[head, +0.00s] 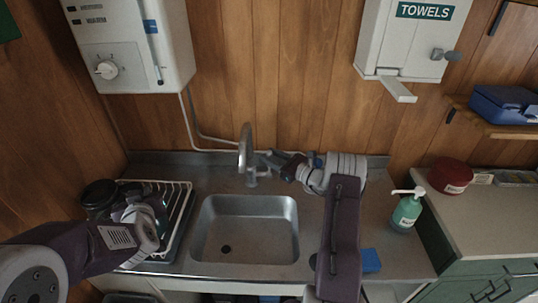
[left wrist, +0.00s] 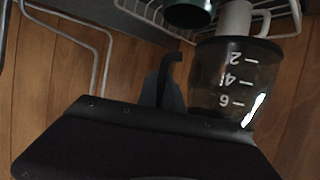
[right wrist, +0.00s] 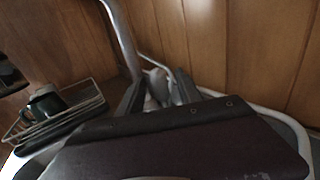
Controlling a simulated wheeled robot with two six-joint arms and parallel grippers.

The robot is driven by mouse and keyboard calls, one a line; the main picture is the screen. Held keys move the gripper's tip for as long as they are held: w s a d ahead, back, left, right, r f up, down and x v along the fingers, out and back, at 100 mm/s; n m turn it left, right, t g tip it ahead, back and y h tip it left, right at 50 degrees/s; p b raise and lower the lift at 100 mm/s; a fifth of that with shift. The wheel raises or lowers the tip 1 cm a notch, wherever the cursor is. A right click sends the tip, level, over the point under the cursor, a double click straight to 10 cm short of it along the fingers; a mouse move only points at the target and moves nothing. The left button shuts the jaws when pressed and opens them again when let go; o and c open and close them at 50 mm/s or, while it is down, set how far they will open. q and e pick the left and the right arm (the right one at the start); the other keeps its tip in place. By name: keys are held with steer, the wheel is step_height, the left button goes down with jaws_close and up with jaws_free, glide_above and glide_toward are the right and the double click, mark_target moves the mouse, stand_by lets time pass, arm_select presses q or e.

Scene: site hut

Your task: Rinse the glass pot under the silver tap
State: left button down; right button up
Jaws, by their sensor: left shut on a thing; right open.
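The glass pot (left wrist: 225,85) has a dark rim, white number marks and a black handle. My left gripper (left wrist: 166,85) is shut on the handle. In the head view the pot (head: 98,196) shows as a dark round shape at the dish rack, partly hidden by the gripper (head: 135,215). I cannot tell whether it touches the rack. The silver tap (head: 245,150) arches over the back of the sink (head: 288,240). My right gripper (head: 275,162) is open just right of the tap's base. In the right wrist view its fingers (right wrist: 158,90) stand either side of a blurred grey part by the tap (right wrist: 122,40).
A white wire rack (head: 183,205) with a green mug (right wrist: 45,102) stands left of the sink. A soap bottle (head: 407,210) and blue sponge (head: 371,260) are at right. A water heater (head: 135,45) hangs above left. The sink basin is empty.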

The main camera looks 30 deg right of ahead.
steer(key=shift+w+a, duration=0.15)
steer(key=shift+w, duration=0.2)
jaws_close()
stand_by(1.2)
